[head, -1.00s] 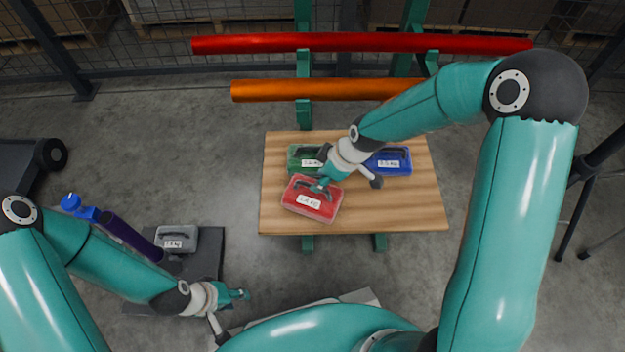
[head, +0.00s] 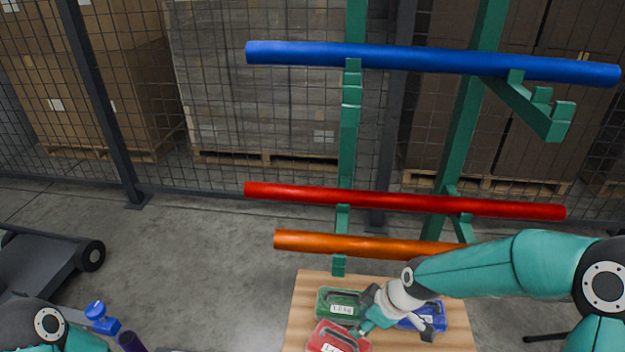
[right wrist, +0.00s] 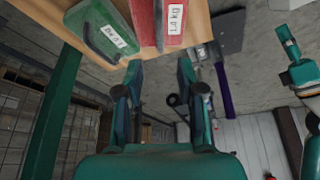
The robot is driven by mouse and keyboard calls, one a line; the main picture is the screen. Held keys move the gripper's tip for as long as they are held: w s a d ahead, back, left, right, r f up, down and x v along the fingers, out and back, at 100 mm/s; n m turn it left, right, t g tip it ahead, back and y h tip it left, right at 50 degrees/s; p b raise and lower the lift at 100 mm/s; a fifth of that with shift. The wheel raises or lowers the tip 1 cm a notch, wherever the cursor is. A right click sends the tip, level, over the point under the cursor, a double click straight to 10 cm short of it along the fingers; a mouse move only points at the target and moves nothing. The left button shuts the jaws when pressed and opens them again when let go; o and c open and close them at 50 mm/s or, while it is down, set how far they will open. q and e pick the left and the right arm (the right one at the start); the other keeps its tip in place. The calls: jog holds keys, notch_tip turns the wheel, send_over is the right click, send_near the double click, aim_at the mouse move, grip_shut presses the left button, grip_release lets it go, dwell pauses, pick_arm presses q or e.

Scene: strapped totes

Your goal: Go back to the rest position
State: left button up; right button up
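My right gripper (head: 368,326) is over the wooden table, beside the red tote's upper right corner. The right wrist view shows its two fingers (right wrist: 158,78) apart with nothing between them. The red tote (head: 338,340) is cut off at the bottom of the head view; it also shows in the right wrist view (right wrist: 150,22). The green tote (head: 338,303) lies behind it and the blue tote (head: 437,315) to the right, partly hidden by my arm. My left gripper (right wrist: 287,42) shows small in the right wrist view; its finger opening is unclear.
The wooden table (head: 302,312) carries the totes. Behind it a green rack (head: 348,130) holds orange (head: 375,246), red (head: 400,202) and blue (head: 430,62) bars. A mesh fence stands behind.

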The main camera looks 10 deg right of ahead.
jog(key=s+a+f+m+g, duration=0.4)
jog(key=s+f+m, duration=0.6)
jog(key=s+f, duration=0.85)
notch_tip(320, 180, up, 31)
jog(key=w+a+m+t+p, duration=0.1)
jog(key=m+p, duration=0.1)
jog(key=p, duration=2.9)
jog(key=shift+w+t, duration=0.4)
